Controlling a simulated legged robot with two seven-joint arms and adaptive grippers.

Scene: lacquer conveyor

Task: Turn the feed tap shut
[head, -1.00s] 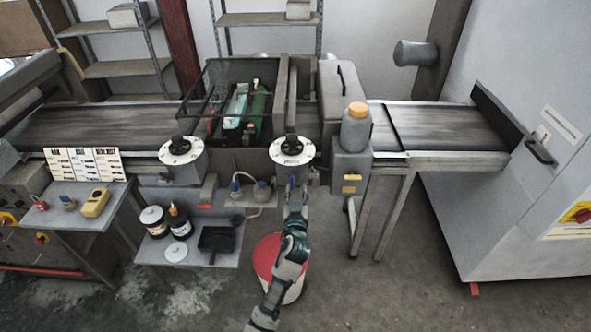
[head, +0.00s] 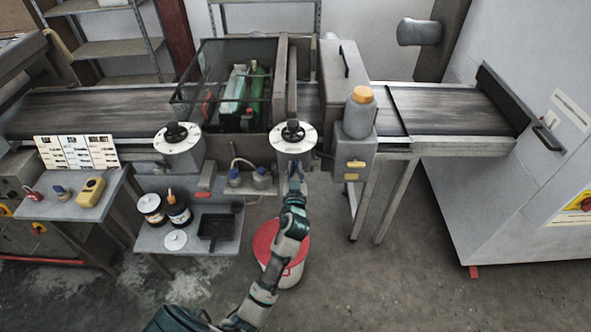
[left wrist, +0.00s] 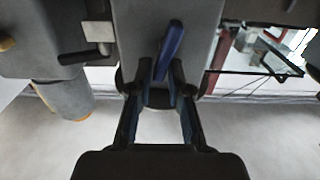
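A blue lever (left wrist: 170,48), which looks like the feed tap's handle, sits on the grey housing ahead of my left gripper in the left wrist view. It is slightly tilted. My left gripper (left wrist: 160,78) has its fingertips on either side of the lever's near end, partly closed with a gap still showing; I see no clear grip. In the head view my left gripper (head: 296,172) is just below the white-topped drum (head: 293,149) with a black handwheel. The lever is hidden there. My right gripper is not in view.
A grey box (head: 355,150) with an orange-capped bottle (head: 360,115) stands right of the drum. A red-lidded bucket (head: 267,240) stands below my arm. Open floor lies to the right.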

